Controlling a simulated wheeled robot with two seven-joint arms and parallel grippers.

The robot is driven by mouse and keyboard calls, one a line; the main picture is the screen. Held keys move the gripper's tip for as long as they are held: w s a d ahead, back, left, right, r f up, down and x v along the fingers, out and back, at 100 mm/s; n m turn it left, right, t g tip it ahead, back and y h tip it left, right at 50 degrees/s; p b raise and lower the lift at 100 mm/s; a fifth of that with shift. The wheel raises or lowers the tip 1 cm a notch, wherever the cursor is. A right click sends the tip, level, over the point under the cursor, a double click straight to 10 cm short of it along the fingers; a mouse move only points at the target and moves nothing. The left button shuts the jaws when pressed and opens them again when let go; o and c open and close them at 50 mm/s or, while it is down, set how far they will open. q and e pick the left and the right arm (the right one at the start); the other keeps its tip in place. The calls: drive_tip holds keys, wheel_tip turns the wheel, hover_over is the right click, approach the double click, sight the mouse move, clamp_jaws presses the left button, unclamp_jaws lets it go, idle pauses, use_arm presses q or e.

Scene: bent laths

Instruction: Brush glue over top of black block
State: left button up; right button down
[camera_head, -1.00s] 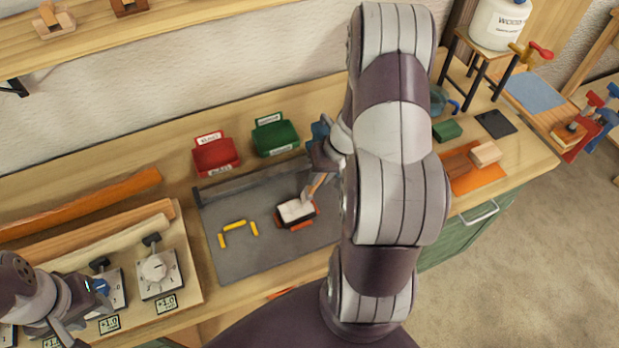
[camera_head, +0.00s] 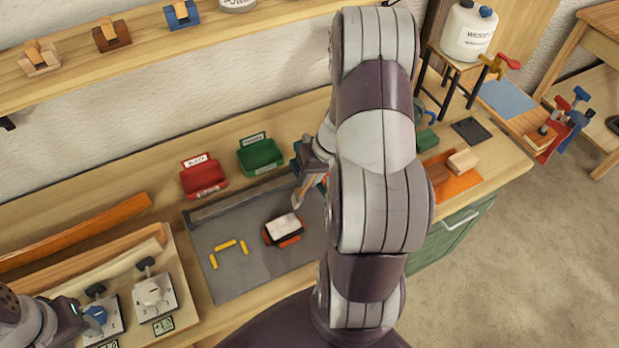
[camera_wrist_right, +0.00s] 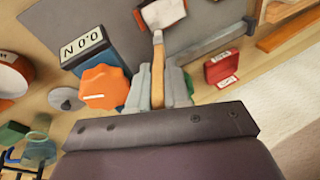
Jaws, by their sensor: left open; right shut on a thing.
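The black block (camera_head: 284,228) lies on the grey mat (camera_head: 240,275), with orange-red showing at its lower edge. Its top is mostly covered in white, with a dark rim. My right gripper (camera_head: 310,168) is shut on a wooden-handled brush (camera_head: 308,186), up and right of the block and apart from it in the head view. In the right wrist view the brush handle (camera_wrist_right: 158,65) stands between the fingers, and the bristle end overlaps the white-topped block (camera_wrist_right: 172,12). My left gripper (camera_head: 82,322) is open at the lower left, by a blue knob.
Yellow strips (camera_head: 226,245) lie left of the block. A red bin (camera_head: 203,177) and a green bin (camera_head: 261,155) stand behind the mat. A device with an orange knob (camera_wrist_right: 105,87) is near my right gripper. The front of the mat is clear.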

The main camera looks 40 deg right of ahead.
wheel_tip(320, 180, up, 2)
drive_tip(key=shift+r+p, duration=0.25)
drive_tip(key=shift+p, duration=0.4)
drive_tip(key=shift+r, duration=0.4)
drive_tip(key=shift+f, duration=0.15)
